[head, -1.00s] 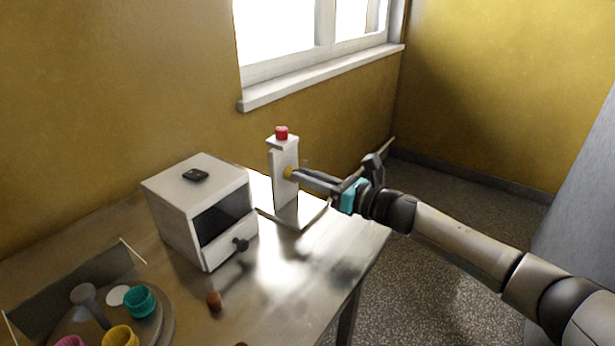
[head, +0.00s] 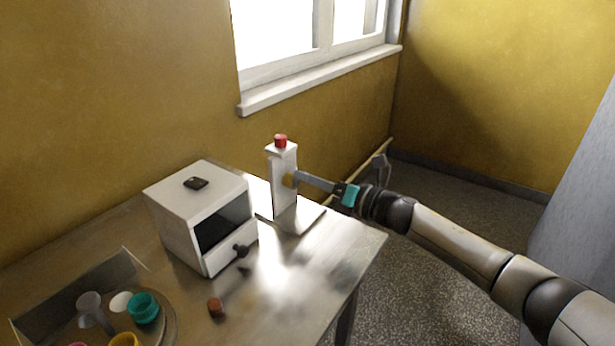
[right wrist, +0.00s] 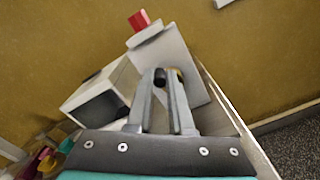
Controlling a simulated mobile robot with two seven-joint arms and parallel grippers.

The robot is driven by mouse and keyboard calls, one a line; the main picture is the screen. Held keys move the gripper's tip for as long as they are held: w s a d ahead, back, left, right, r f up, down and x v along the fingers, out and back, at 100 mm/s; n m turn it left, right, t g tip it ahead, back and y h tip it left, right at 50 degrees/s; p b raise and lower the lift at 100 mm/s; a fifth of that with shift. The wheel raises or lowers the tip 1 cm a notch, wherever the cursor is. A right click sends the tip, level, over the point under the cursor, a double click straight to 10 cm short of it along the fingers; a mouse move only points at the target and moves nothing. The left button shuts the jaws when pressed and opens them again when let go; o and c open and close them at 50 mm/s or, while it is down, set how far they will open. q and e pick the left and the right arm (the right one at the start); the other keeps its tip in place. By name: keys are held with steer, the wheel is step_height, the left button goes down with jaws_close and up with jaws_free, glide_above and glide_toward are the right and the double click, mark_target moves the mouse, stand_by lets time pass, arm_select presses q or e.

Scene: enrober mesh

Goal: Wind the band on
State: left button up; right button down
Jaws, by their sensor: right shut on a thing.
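A white upright post (head: 285,190) with a red cap (head: 280,141) stands at the back right of the metal table. A small yellow piece (head: 289,180) sits on its side. My right gripper (head: 297,177) reaches in from the right, its fingertips at this side of the post. In the right wrist view the fingers (right wrist: 163,77) are closed around a small dark knob (right wrist: 160,78), with yellow (right wrist: 178,72) just beside it. The fingers partly hide the knob. The post also shows there (right wrist: 182,60). No band can be made out. My left gripper is out of view.
A white box (head: 175,215) with a dark opening and a dark front knob (head: 241,251) stands left of the post. A small brown cylinder (head: 215,306) is in front. A round tray with coloured cups, one teal (head: 143,307), is at lower left. The table's front right is clear.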

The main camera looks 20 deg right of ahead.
steer(key=shift+w+d+f+m+p, duration=0.35)
steer(key=shift+d+f+m+p, duration=0.1)
steer(key=shift+m, duration=2.55)
steer(key=shift+w+d+f+m+p, duration=0.3)
steer(key=shift+d+f+m+p, duration=0.15)
steer(key=shift+m, duration=2.55)
steer(key=shift+w+d+f+m+p, duration=0.35)
steer(key=shift+m+p, duration=0.1)
steer(key=shift+m, duration=2.55)
steer(key=c, duration=0.8)
jaws_free()
steer(key=shift+d, duration=0.1)
steer(key=p+v, duration=0.2)
steer(key=v, duration=1.3)
